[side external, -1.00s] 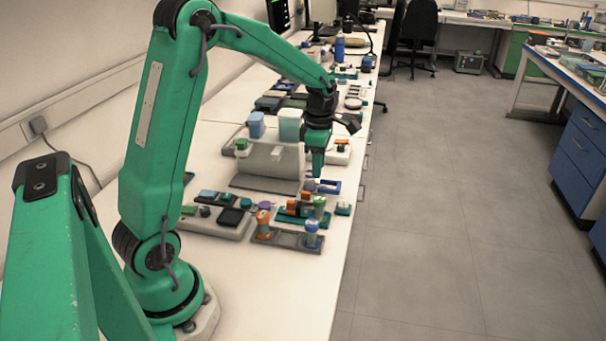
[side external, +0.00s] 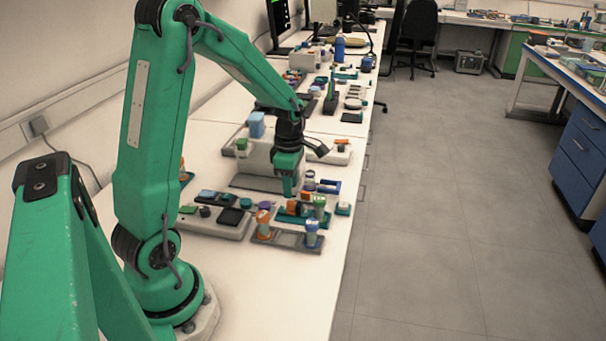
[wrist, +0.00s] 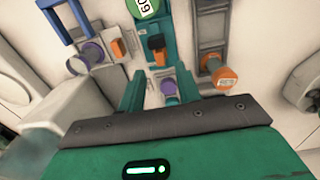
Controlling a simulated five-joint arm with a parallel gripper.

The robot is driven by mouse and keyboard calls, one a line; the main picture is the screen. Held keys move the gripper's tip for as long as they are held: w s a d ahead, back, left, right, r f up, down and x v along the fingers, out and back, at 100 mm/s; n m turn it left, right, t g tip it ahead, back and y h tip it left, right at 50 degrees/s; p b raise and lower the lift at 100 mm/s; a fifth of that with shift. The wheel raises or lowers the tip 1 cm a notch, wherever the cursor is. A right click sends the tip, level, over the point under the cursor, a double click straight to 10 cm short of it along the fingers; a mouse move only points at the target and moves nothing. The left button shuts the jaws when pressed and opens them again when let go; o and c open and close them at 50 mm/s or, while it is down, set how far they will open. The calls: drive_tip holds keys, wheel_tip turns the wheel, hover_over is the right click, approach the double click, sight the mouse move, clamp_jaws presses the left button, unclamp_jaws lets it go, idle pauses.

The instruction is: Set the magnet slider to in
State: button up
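My gripper (wrist: 160,84) points down at a teal strip panel (wrist: 176,55); its two fingers are spread apart with nothing held. The strip carries an orange-and-black slider block (wrist: 157,46) just ahead of the fingertips and a purple-faced knob (wrist: 169,87) between the fingers. A green round cap (wrist: 144,8) sits at its far end. No magnet label is readable, so I cannot tell which control is the magnet slider. In the side view my gripper (side external: 288,185) hangs low beside the teal panel (side external: 292,217); its fingertips partly overlap the controls there.
A grey panel with an orange-capped knob (wrist: 226,77) lies on the right in the wrist view. A purple knob (wrist: 92,52) and an orange block (wrist: 118,47) are on the left, near a blue frame (wrist: 72,22). A large pale housing (side external: 258,160) stands behind my gripper.

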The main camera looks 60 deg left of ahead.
sight(291, 201)
drive_tip(key=shift+f, duration=2.6)
clamp_jaws()
